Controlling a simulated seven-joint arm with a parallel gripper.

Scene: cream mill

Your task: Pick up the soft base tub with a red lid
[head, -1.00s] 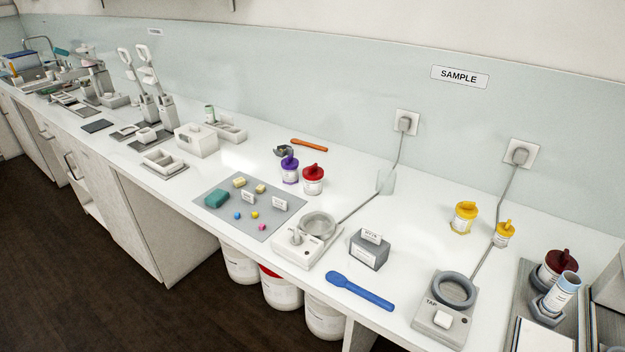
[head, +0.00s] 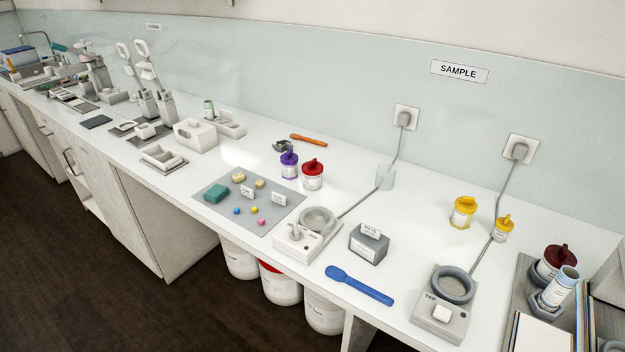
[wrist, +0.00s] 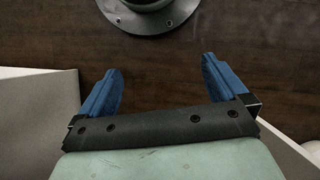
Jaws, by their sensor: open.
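A white tub with a red knobbed lid (head: 312,176) stands upright on the white bench in the head view, just right of a similar tub with a purple lid (head: 289,166). Its label is too small to read. A larger white bucket with a red lid (head: 280,286) stands below the bench front. A jar with a dark red lid (head: 553,262) stands at the far right. My gripper (wrist: 162,65) shows only in the wrist view; its blue fingers are wide apart with nothing between them. It hangs over dark wooden floor, and no tub shows there.
A grey mat (head: 222,212) with small blocks and cards lies left of the tubs. A white device with a ring (head: 297,243) stands in front of them. An orange tool (head: 309,140) lies behind. A blue spatula (head: 360,286) lies near the front edge.

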